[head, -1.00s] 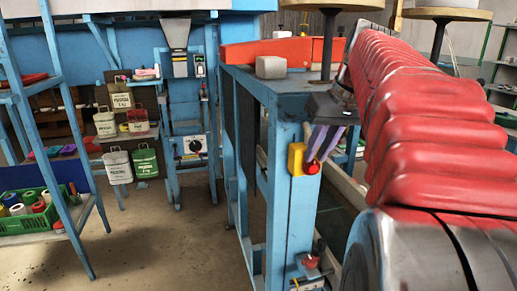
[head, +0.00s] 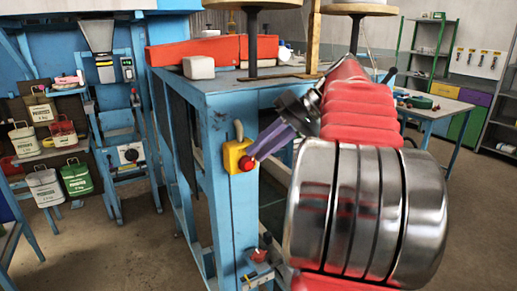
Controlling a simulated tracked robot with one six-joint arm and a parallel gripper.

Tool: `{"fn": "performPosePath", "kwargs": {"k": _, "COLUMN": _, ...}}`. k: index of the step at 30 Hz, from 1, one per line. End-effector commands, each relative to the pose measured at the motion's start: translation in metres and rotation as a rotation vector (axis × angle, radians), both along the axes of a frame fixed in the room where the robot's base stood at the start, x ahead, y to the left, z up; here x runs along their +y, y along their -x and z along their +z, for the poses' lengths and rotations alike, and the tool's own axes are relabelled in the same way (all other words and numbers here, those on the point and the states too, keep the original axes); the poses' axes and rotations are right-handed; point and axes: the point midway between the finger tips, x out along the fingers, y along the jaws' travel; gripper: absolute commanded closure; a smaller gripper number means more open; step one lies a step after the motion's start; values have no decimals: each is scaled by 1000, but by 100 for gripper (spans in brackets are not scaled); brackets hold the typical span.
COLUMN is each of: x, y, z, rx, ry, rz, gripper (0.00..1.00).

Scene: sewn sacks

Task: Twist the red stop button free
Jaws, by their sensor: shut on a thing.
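The red stop button (head: 247,164) sits on a yellow box (head: 234,156) fixed to the blue leg of the machine frame, left of centre in the head view. My gripper (head: 254,156) has purple fingers that reach down and left from its dark wrist to the button. The fingers are shut on the button, and their tips cover its upper right part. The button still appears to be at the face of the yellow box. I cannot tell how far it is turned.
A blue bench (head: 250,92) with a red beam and a pale block stands above the button. A smaller red knob (head: 258,255) sits on a bracket lower on the same leg. Labelled sacks (head: 45,187) hang at the left. Open floor shows at the right.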

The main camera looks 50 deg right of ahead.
Motion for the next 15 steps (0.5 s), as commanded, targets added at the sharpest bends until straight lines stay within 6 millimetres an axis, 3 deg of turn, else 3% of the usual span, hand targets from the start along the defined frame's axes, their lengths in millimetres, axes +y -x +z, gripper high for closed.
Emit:
{"fn": "performPosePath", "kwargs": {"k": 1, "x": 2, "y": 0, "z": -7, "rx": 12, "ry": -20, "rz": 9, "gripper": 100}}
{"fn": "performPosePath", "kwargs": {"k": 12, "x": 2, "y": 0, "z": -8, "rx": 12, "ry": -25, "rz": 10, "gripper": 100}}
{"fn": "performPosePath", "kwargs": {"k": 13, "x": 2, "y": 0, "z": -8, "rx": 12, "ry": -25, "rz": 10, "gripper": 82}}
{"fn": "performPosePath", "kwargs": {"k": 15, "x": 2, "y": 0, "z": -8, "rx": 11, "ry": -23, "rz": 9, "gripper": 77}}
